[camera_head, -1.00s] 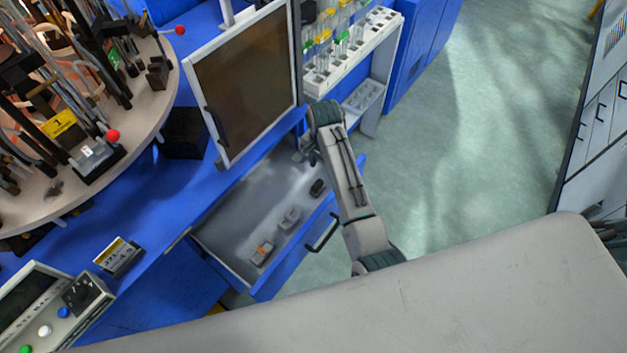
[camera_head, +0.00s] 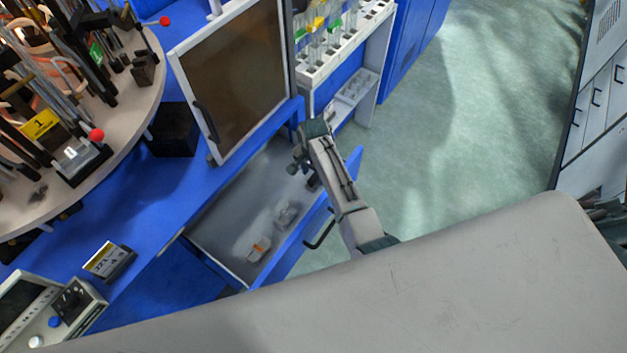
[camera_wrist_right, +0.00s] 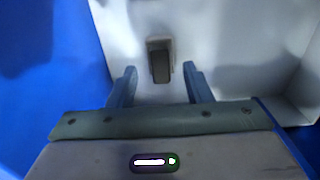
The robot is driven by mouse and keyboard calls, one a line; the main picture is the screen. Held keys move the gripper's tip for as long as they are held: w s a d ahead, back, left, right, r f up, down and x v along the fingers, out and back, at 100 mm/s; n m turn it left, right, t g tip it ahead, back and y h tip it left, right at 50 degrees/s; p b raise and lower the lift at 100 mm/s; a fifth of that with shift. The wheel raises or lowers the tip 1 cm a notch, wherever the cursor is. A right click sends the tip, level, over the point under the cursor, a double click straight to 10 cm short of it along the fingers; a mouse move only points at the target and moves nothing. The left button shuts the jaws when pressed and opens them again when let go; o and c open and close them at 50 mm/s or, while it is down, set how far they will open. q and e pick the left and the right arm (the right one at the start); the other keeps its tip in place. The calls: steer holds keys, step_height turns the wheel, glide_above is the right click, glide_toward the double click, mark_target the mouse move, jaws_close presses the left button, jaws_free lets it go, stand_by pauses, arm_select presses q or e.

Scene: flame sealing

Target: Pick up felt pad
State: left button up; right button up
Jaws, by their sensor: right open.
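A small dark block (camera_wrist_right: 161,66), which looks like the felt pad, sits on a light grey holder or base on the drawer floor in the right wrist view. In the head view its dark shape (camera_head: 313,182) shows partly behind my right arm. My right gripper (camera_wrist_right: 157,75) is open and empty, with one finger on each side of the block in the picture. The gap in height cannot be told. In the head view the right gripper (camera_head: 297,165) is over the open drawer (camera_head: 222,228). My left gripper is not in view.
Two more small items, one grey (camera_head: 286,212) and one orange and white (camera_head: 259,248), lie in the drawer. Its blue front with a handle (camera_head: 319,230) stands close to my arm. A framed panel (camera_head: 235,75) and a tube rack (camera_head: 345,45) stand behind.

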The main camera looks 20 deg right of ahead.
mark_target(313, 177)
steer(key=shift+f, duration=1.35)
jaws_close()
steer(key=shift+r, duration=0.15)
step_height(313, 177, up, 10)
steer(key=shift+b, duration=0.45)
steer(key=c, duration=0.8)
jaws_free()
steer(key=shift+c, duration=0.9)
steer(key=shift+a, duration=0.1)
